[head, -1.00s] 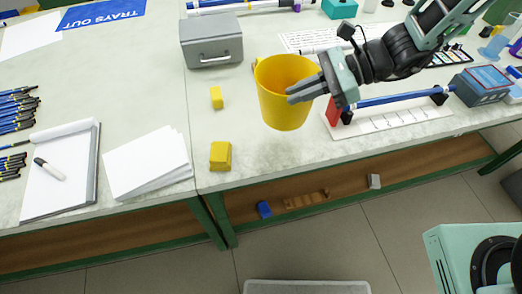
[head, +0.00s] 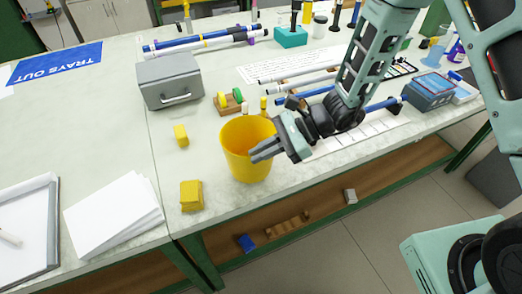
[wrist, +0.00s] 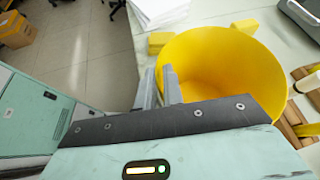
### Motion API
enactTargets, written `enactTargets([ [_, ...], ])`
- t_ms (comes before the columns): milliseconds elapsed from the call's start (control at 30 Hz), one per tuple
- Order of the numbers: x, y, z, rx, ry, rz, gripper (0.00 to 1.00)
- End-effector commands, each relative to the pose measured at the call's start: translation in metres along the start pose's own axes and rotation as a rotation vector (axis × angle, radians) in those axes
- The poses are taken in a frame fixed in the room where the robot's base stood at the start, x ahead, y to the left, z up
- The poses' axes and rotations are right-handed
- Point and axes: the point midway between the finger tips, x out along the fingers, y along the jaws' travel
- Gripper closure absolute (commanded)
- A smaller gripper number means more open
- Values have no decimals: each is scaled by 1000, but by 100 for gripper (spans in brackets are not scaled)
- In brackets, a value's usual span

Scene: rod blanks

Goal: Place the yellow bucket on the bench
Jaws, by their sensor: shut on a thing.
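The yellow bucket (head: 247,160) is upright over the front part of the bench (head: 215,215), to the right of two yellow blocks. I cannot tell whether its base touches the bench top. My gripper (head: 262,152) comes from the right and is shut on the bucket's wall near the rim. In the wrist view the fingers of my gripper (wrist: 160,90) straddle the near wall, and the open bucket (wrist: 230,60) looks empty. The bench top right under the bucket is hidden.
Yellow blocks (head: 191,195) and (head: 181,135) lie left of the bucket. A grey box (head: 168,80) and a wooden holder with coloured pieces (head: 230,103) stand behind. A white rod sheet (head: 360,135) lies right. White paper (head: 113,215) is at left.

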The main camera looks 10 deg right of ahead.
Motion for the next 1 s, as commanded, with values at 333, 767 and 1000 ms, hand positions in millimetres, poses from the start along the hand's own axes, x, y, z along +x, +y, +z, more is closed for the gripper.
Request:
enactTargets([
  [333, 2, 0, -4, -2, 0, 0, 100],
  [767, 2, 1, -3, -1, 0, 1, 69],
  [1000, -22, -1, -2, -3, 2, -4, 69],
])
